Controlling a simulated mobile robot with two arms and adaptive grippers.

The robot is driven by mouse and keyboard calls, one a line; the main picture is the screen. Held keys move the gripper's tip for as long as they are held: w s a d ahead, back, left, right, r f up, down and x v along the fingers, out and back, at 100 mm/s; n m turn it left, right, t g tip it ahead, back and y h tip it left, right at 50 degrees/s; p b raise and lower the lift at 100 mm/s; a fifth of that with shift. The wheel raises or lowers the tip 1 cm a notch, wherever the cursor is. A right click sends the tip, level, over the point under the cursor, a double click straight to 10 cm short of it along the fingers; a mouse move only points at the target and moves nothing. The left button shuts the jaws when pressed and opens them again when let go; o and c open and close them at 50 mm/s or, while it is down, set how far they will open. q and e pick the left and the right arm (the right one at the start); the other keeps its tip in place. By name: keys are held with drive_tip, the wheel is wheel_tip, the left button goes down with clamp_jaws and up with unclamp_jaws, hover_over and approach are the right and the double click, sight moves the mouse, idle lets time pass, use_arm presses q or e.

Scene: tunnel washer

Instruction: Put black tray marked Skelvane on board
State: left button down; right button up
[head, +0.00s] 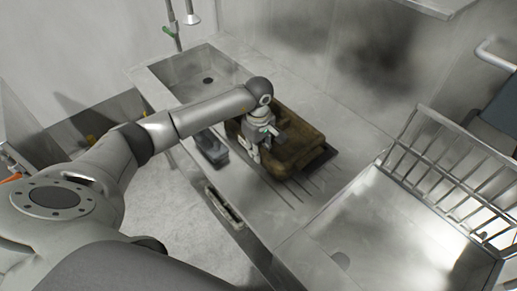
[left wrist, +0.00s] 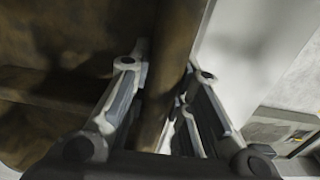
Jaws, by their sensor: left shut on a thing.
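A dark brown, stained tray (head: 296,150) sits on or just over the ribbed draining board (head: 330,183) beside the sink; a gap cannot be told. No black tray marked Skelvane can be made out, and no lettering is readable. My left gripper (head: 258,150) reaches down at the brown tray's near left edge. In the left wrist view, the fingers of my left gripper (left wrist: 160,98) are shut on the tray's brown rim (left wrist: 172,60), with the tray's inside (left wrist: 60,50) to the left. My right gripper is not in view.
A small dark grey object (head: 212,148) lies left of the brown tray, near the counter's front edge. A sink basin (head: 200,76) is behind it. A metal rack (head: 440,165) stands at the right. The steel surface in front of the rack (head: 390,230) is clear.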

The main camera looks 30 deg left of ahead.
use_arm(q)
drive_tip(key=c, duration=1.3)
unclamp_jaws()
wheel_tip(320, 180, up, 11)
drive_tip(key=shift+f+b, duration=0.1)
drive_tip(key=shift+b, duration=1.1)
drive_tip(key=shift+r, duration=0.65)
